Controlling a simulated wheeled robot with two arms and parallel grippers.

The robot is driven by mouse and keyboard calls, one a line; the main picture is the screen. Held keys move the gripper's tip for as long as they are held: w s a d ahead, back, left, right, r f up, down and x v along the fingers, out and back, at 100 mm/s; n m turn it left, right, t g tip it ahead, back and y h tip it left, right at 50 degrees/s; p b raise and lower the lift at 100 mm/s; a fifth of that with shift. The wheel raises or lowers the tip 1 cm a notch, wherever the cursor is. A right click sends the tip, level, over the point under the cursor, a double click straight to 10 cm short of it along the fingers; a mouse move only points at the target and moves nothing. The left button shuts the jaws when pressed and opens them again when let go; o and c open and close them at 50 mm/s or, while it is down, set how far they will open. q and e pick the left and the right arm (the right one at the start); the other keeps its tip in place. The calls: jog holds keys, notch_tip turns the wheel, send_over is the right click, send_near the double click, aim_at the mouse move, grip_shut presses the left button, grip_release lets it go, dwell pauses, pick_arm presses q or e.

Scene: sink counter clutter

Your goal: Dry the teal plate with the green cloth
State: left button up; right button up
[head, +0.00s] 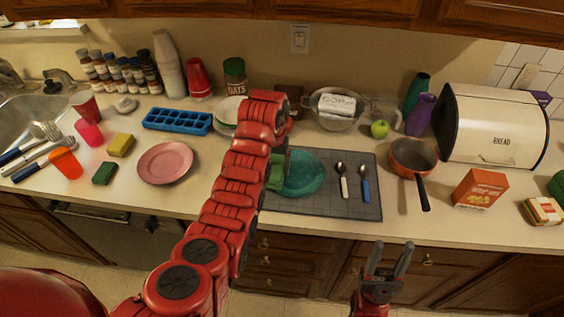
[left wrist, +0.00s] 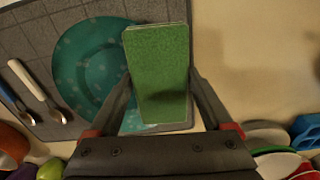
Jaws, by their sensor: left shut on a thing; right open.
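The teal plate (head: 308,174) lies on the grey mat at the middle of the counter. It also shows in the left wrist view (left wrist: 84,62), with pale spots on its surface. My left gripper (left wrist: 160,88) is shut on the green cloth (left wrist: 158,50), a flat, folded-looking rectangle. In the head view the cloth (head: 276,172) shows at the plate's left edge, partly hidden by my left arm. The cloth overlaps the plate's edge in view; I cannot tell whether they touch. My right gripper (head: 390,250) is open and empty, in front of the counter's front edge.
Two spoons (head: 343,180) lie on the grey mat (head: 325,207) right of the plate. An orange pan (head: 412,158) stands further right, its handle toward the front edge. A pink plate (head: 165,163) and a green sponge (head: 104,173) lie left. A colander (head: 335,118) stands behind.

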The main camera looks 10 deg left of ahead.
pick_arm(q)
jog(key=shift+s+a, duration=0.1)
jog(key=shift+a, duration=0.2)
jog(key=shift+f, duration=0.15)
jog(key=shift+d+b, duration=0.45)
jog(key=shift+d, duration=0.15)
jog(key=shift+w+d+b, duration=0.25)
jog(key=shift+d+b, duration=0.15)
jog(key=shift+d, duration=0.45)
jog(key=shift+w+d, duration=0.1)
jog(key=shift+d, duration=0.35)
jog(key=shift+w+d+b, duration=0.15)
jog(key=shift+d+b, duration=0.7)
jog(key=shift+d, duration=0.3)
jog(key=shift+d+r, duration=0.2)
jog(key=shift+d, duration=0.35)
jog(key=shift+r, duration=0.1)
